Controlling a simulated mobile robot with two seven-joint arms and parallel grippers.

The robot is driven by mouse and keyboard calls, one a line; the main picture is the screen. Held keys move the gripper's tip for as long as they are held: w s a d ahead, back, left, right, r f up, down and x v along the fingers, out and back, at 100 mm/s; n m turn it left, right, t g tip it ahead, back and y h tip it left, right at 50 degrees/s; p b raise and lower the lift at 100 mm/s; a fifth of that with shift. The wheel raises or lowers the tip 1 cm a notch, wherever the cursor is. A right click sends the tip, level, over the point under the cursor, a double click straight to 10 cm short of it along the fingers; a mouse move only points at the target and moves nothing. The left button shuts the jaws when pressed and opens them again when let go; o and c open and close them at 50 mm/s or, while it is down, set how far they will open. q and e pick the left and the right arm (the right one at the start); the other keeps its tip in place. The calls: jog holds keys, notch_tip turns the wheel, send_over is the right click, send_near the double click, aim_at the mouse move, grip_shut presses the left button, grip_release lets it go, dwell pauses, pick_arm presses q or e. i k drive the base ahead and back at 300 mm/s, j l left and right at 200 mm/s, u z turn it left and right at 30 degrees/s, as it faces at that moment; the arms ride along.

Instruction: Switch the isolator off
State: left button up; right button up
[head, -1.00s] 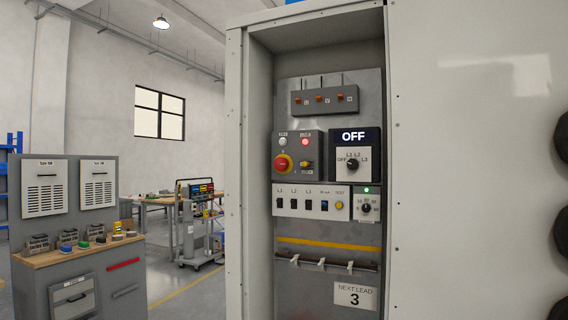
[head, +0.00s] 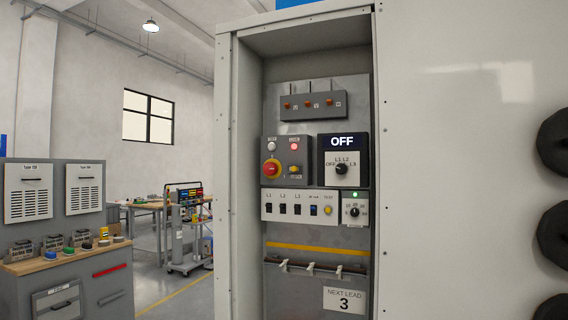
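The isolator panel (head: 283,182) is a grey box inside the open cabinet. To the right, a dark display (head: 342,141) reads OFF above a black selector knob (head: 341,169) marked OFF, L1, L2, L3. Neither of my grippers is in view.
The cabinet (head: 225,180) has a raised left edge. Below are a switch strip (head: 297,207), a rail with clips (head: 311,268) and a NEXT LEAD 3 label (head: 344,300). Black round objects (head: 556,234) line the right side. A workbench (head: 70,250) stands left.

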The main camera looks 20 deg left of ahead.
aim_at(269, 168)
jog(key=k+j+z, duration=0.2)
jog(key=j, duration=1.15)
jog(key=i, duration=0.1)
